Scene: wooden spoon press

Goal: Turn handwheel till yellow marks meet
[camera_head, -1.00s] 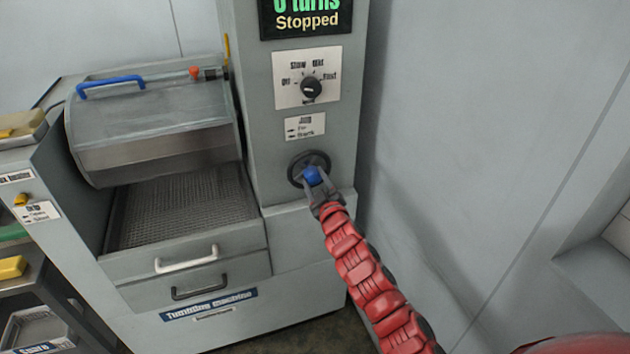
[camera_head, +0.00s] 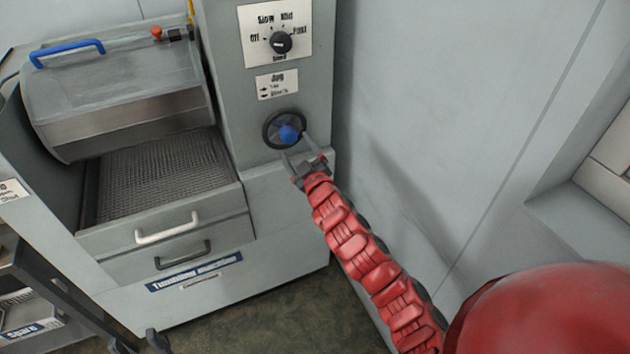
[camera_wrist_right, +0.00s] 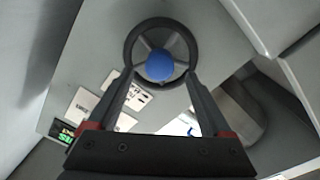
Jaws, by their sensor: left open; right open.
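The handwheel (camera_head: 267,130), a dark ring with a blue hub (camera_head: 288,134), is on the front of the machine's grey column. My right gripper (camera_head: 296,145) is open just in front of it, its fingers at the wheel's lower right. In the right wrist view, the handwheel (camera_wrist_right: 131,45) and its blue hub (camera_wrist_right: 159,66) show between and beyond the open fingers (camera_wrist_right: 160,85). I cannot tell whether the fingers touch the wheel. My left gripper (camera_head: 138,344) is open and empty at the bottom left, partly cut off. I cannot make out yellow marks on the wheel.
A speed dial (camera_head: 280,42) and a jog label (camera_head: 277,85) sit above the wheel. A drum lid with a blue handle (camera_head: 68,52) and drawers with a white handle (camera_head: 167,229) are on the left. A plain wall (camera_head: 430,120) stands on the right.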

